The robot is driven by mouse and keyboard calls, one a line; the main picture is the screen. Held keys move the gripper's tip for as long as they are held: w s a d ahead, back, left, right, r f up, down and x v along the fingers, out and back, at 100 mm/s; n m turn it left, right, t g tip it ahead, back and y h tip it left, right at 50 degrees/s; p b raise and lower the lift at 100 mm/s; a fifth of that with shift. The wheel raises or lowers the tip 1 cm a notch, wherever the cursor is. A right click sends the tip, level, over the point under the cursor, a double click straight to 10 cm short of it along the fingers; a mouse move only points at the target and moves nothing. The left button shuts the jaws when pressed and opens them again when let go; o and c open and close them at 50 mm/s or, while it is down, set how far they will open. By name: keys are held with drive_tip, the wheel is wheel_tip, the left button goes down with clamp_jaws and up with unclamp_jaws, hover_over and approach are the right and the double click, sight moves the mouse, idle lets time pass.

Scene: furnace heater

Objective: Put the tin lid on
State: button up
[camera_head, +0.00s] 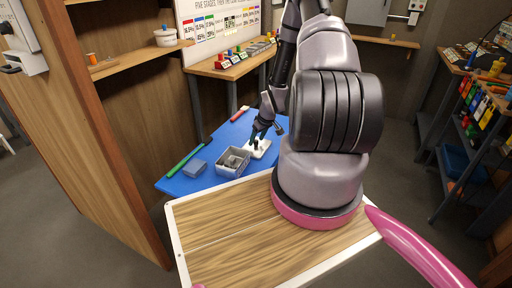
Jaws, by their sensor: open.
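A small open grey-blue tin (233,163) stands on the blue table top (216,183), with pale items inside that are too small to make out. Just right of and behind it lies a flat whitish piece (261,153), which may be the lid; I cannot tell for sure. My gripper (257,143) is open, pointing down at this whitish piece, with its dark fingers at or just above it. Whether they touch it is not clear. A grey-blue flat block (194,168) lies left of the tin.
A green rod (185,161) lies along the table's left side and a red one (240,114) at the back. A wooden shelf unit (95,130) stands at the left. A bench (228,67) with small coloured items is behind, and a loaded rack (474,125) at the right.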

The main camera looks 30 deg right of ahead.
drive_tip(key=shift+w+f, duration=0.1)
drive_tip(key=shift+f, duration=0.1)
clamp_jaws()
drive_tip(key=shift+r, duration=0.1)
